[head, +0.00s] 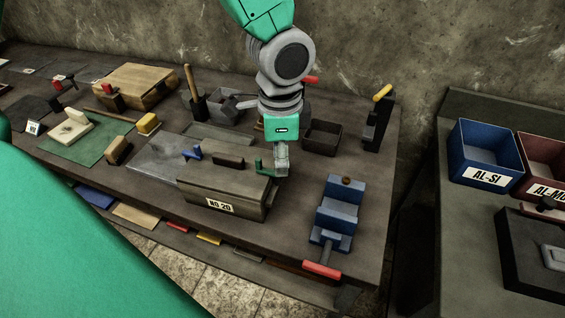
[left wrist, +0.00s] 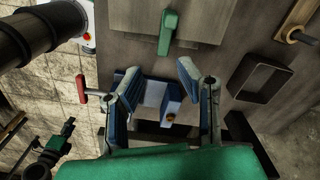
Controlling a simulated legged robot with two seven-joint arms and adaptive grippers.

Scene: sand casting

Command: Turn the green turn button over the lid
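The green turn button (head: 265,169) sits at the right end of the wooden box lid (head: 206,171), next to my left gripper. In the left wrist view the green turn button (left wrist: 168,32) lies at the top, beyond the fingertips and not between them. My left gripper (head: 281,168) points down at the right end of the box. Its fingers (left wrist: 158,74) are spread with nothing held between them. A blue turn button (head: 192,153) and a dark handle (head: 229,160) also sit on the lid. My right gripper is not clearly seen.
A blue vise (head: 338,210) with a red handle stands right of the box. It also shows below the fingers in the left wrist view (left wrist: 153,92). A dark open tray (head: 322,136) lies behind. Bare tabletop (head: 372,200) shows right of the vise.

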